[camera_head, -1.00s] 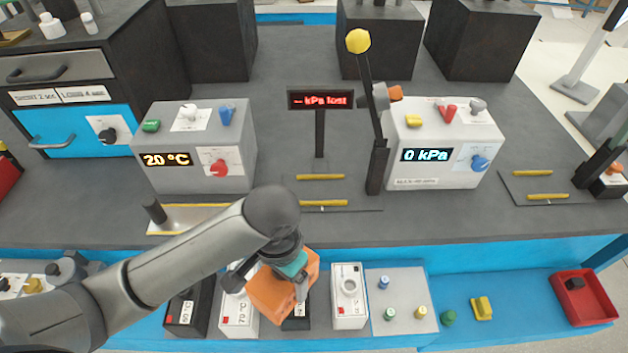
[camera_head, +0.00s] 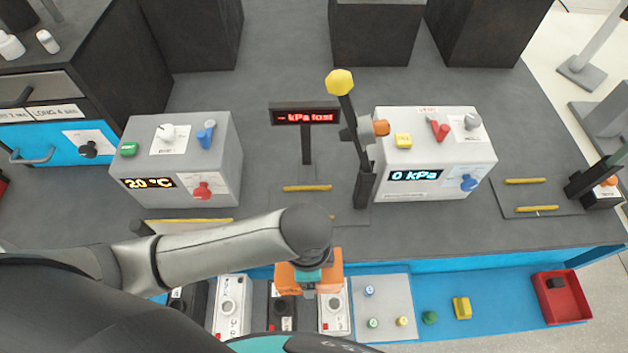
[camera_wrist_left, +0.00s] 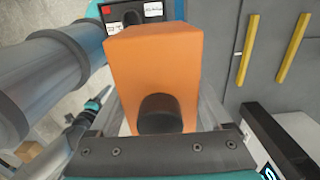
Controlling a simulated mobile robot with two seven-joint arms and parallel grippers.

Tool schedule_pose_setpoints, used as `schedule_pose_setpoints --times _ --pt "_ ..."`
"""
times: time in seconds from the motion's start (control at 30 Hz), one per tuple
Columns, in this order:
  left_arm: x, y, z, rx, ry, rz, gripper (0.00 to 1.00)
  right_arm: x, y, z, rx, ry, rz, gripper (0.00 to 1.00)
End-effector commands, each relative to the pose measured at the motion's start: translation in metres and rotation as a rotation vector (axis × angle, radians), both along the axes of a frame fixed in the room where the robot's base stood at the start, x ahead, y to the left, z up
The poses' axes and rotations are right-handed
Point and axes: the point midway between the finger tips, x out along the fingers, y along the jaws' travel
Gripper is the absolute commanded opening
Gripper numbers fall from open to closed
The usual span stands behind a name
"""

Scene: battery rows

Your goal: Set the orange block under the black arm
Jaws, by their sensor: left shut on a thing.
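My left gripper (camera_head: 308,284) is shut on the orange block (camera_head: 332,272) and holds it up near the table's front edge, over the row of small boxes. In the left wrist view the orange block (camera_wrist_left: 153,62) fills the middle, with a black knob (camera_wrist_left: 160,113) on its near face. The black arm (camera_head: 365,150) with a yellow ball on its top stands tilted beside the grey 0 kPa box. A dark plate (camera_head: 345,217) with two yellow strips lies at its foot, beyond my gripper. My right gripper is not in view.
The 0 kPa box (camera_head: 435,152) stands right of the black arm, and a red "kPa lost" display (camera_head: 305,117) stands left. Another black arm (camera_head: 590,178) and striped plate (camera_head: 530,210) are far right. Small boxes, a grey board (camera_head: 382,300) and a red tray (camera_head: 560,312) line the front.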

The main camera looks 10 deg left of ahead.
Motion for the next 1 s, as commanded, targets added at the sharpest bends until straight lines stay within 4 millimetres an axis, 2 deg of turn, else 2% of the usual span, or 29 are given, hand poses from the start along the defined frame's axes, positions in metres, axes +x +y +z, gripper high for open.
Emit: schedule_pose_setpoints --times 0.17,0.27,0.43,0.7,0.83,1.0 --pt "0.007 0.002 0.000 -0.001 -0.001 0.002 0.00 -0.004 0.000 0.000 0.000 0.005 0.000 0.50" --pt "0.025 0.007 0.001 0.001 -0.005 0.005 0.00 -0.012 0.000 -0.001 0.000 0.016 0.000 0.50" --pt "0.068 0.019 0.001 -0.001 -0.005 0.007 0.00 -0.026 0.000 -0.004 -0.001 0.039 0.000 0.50" --pt "0.130 0.036 0.001 -0.001 -0.004 0.005 0.00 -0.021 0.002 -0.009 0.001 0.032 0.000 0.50" --pt "0.151 0.043 0.001 -0.001 -0.002 0.005 0.00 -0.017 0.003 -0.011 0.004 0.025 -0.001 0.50" --pt "0.164 0.046 0.001 -0.003 -0.002 0.002 0.00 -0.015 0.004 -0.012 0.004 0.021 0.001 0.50"
